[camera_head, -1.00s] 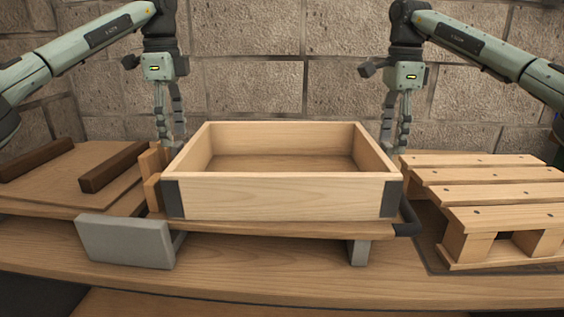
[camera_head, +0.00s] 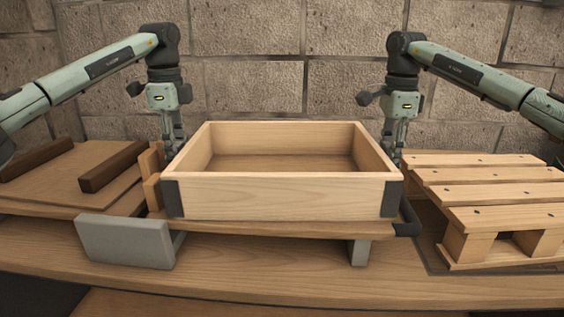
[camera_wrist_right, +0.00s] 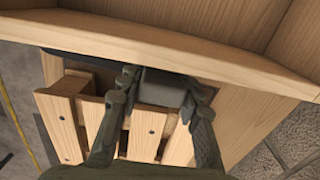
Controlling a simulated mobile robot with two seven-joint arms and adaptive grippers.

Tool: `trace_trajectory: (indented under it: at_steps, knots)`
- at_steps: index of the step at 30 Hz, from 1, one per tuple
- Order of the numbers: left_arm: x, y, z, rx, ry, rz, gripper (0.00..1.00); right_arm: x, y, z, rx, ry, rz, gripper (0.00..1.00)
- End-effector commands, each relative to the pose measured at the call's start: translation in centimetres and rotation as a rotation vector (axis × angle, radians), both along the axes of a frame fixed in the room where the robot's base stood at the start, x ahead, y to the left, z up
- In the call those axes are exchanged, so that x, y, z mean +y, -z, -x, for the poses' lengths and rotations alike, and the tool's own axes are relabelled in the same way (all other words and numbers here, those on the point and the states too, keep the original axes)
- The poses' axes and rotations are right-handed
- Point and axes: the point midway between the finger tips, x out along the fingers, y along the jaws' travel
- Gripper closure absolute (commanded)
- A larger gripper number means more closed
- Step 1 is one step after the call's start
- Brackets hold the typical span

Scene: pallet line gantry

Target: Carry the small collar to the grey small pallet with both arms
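The small collar (camera_head: 280,195), a light wooden open box frame with dark corner plates, rests level on a wooden stand in the middle of the head view. My left gripper (camera_head: 176,147) is lowered at its left end; its fingers look apart, their tips partly hidden. My right gripper (camera_head: 394,150) is lowered at its right end, tips hidden behind the wall. In the right wrist view its fingers (camera_wrist_right: 160,84) are apart, with a dark grey block (camera_wrist_right: 163,88) at the collar's wall between them. A slatted pallet (camera_head: 490,190) stands at the right; it looks light wood, not grey.
The collar's stand (camera_head: 270,229) has a grey plate (camera_head: 125,241) at front left and a dark bracket (camera_head: 408,229) at right, close to the pallet. Boards with dark brown bars (camera_head: 113,166) lie at left. A stone wall (camera_head: 290,75) closes the back.

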Motion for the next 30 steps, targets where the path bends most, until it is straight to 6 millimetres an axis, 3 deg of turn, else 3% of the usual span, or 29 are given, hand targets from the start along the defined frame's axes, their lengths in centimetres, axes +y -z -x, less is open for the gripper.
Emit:
trace_trajectory:
  at_steps: [1,7,21,30]
  knots:
    - [0.0,0.0,0.0,0.000,0.000,0.000,0.77,0.0,0.0,0.0,0.000,0.000,0.000,0.77]
    - [0.0,0.0,0.0,0.000,0.000,0.000,1.00,0.0,0.0,0.0,0.000,0.000,0.000,1.00]
    - [0.0,-0.3,0.0,-0.002,0.000,0.001,1.00,0.0,-0.3,0.0,-0.001,-0.001,-0.001,1.00]
    - [0.0,-2.9,0.0,-0.002,0.001,0.001,1.00,0.0,-2.9,0.0,-0.002,-0.001,-0.001,1.00]
